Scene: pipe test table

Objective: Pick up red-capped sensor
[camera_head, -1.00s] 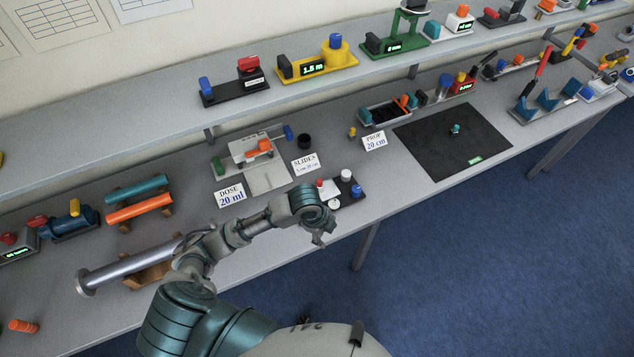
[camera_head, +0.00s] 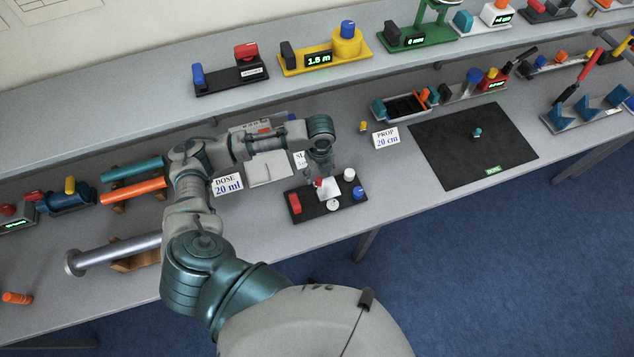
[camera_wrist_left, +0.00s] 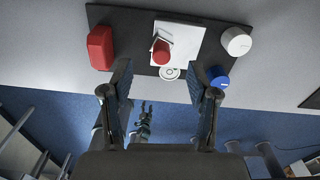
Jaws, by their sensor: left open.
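My left gripper is open and empty. In the left wrist view its two fingers (camera_wrist_left: 160,84) are spread apart, with the red cap ahead of them, roughly centred in the gap. The sensor's lower part is hard to make out.
The board also carries a red block (camera_wrist_left: 101,47), a white knob (camera_wrist_left: 237,41), a blue knob (camera_wrist_left: 218,77) and a white disc (camera_head: 333,206). The table's front edge lies close by. A "DOSE 20 ml" card (camera_head: 228,185) stands to the left, a black mat (camera_head: 470,150) to the right.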

